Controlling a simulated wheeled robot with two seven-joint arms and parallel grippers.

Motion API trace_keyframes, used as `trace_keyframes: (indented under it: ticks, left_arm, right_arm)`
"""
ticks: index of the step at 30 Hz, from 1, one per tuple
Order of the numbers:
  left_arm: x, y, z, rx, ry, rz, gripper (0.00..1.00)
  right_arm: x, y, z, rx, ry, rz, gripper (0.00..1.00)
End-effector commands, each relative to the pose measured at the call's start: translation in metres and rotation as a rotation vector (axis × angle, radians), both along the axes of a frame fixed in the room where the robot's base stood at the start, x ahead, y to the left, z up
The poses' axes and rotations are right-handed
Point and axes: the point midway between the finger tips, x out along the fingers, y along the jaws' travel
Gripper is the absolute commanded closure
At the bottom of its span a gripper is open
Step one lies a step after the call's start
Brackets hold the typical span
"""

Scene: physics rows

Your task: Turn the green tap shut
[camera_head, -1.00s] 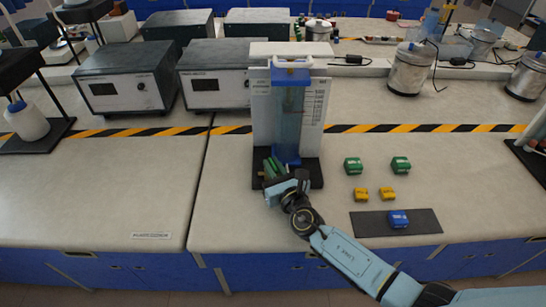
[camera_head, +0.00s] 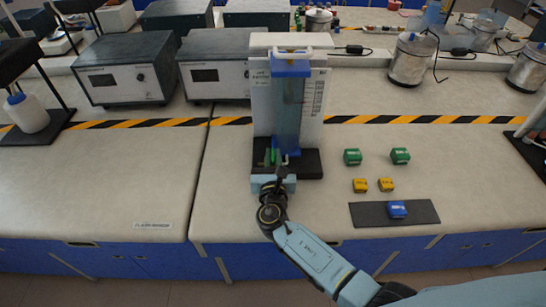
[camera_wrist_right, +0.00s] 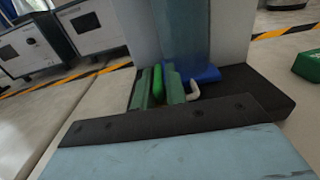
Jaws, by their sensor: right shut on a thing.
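The green tap (camera_wrist_right: 157,85) shows as a bright green lever at the foot of the clear column (camera_head: 288,105). In the right wrist view it stands nearly upright between the two dull green fingers of my right gripper (camera_wrist_right: 158,88), which is shut on it. In the head view my right gripper (camera_head: 272,157) reaches in from the front and largely hides the tap. A pale bent spout (camera_wrist_right: 193,91) sticks out just right of the fingers. My left gripper is not in view.
The column stands on a black base (camera_head: 311,164) before a white scale board (camera_head: 262,110). To its right are green blocks (camera_head: 352,157), yellow blocks (camera_head: 360,185) and a blue block (camera_head: 397,209) on a dark mat (camera_head: 426,212).

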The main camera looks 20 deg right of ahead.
Motion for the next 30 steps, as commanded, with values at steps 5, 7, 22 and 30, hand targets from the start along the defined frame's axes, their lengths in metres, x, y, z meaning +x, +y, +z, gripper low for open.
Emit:
trace_keyframes:
  ticks: [5, 7, 22, 30]
  left_arm:
    - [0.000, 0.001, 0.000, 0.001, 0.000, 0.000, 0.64]
    - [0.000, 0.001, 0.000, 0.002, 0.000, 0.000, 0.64]
    - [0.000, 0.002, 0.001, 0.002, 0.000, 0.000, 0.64]
    - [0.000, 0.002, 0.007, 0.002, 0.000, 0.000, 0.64]
  right_arm:
    - [0.001, 0.000, 0.002, 0.000, -0.003, -0.001, 1.00]
    - [0.001, 0.000, 0.002, 0.000, -0.003, 0.000, 0.84]
    - [-0.008, 0.002, 0.000, 0.001, 0.000, 0.002, 0.70]
    - [-0.059, 0.018, 0.000, 0.002, 0.002, 0.003, 0.70]
